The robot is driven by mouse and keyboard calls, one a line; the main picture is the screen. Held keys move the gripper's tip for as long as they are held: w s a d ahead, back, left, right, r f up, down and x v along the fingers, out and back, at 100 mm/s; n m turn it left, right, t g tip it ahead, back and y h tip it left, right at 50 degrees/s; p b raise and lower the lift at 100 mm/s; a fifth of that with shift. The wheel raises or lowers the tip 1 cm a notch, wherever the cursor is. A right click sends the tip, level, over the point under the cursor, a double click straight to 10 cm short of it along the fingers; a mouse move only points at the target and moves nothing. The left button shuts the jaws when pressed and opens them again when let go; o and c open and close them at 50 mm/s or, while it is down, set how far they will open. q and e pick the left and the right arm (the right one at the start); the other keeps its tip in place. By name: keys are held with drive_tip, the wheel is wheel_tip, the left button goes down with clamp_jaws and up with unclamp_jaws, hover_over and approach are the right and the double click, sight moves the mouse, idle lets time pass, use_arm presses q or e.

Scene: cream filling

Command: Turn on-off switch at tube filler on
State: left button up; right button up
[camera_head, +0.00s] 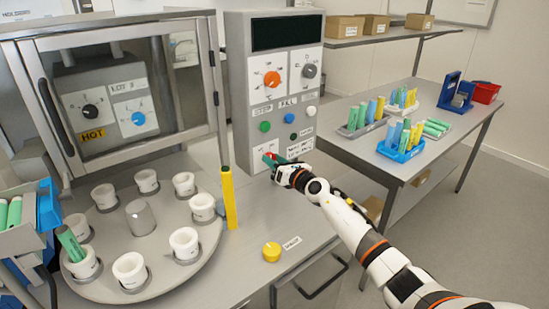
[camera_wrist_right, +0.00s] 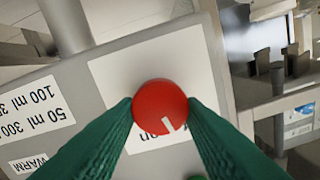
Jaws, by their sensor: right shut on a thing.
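The tube filler (camera_head: 236,90) is a tall grey panel with a dark display, an orange knob, a grey knob and several coloured buttons. Its red on-off switch knob (camera_wrist_right: 160,107) sits on a white label low on the panel. In the right wrist view its white mark points down and slightly right. My right gripper (camera_head: 274,160) reaches it from the right. The green fingers are shut on the knob, one on each side. In the head view the fingers mostly cover the knob. My left gripper is not in view.
A round carousel (camera_head: 150,240) with several white cups stands at the left, below a glass-fronted cabinet (camera_head: 120,85). A yellow post (camera_head: 229,198) and a yellow button (camera_head: 271,251) are near the filler. A side table (camera_head: 440,148) with tube racks stands at the right.

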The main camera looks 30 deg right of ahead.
drive_tip(key=m+p, duration=0.2)
drive_tip(key=m, duration=0.2)
drive_tip(key=shift+m, duration=0.3)
drive_tip(key=shift+d+f+m+p, duration=0.1)
drive_tip(key=shift+m+p, duration=0.5)
drive_tip(key=shift+m, duration=1.3)
drive_tip(key=o, duration=1)
drive_tip(key=shift+s+d+b, duration=0.15)
drive_tip(key=shift+s, duration=1.85)
drive_tip(key=shift+s+d+b, duration=0.1)
drive_tip(key=shift+s+d, duration=0.1)
drive_tip(key=shift+s, duration=1.8)
drive_tip(key=shift+s+d+b, duration=0.15)
drive_tip(key=shift+s, duration=1.85)
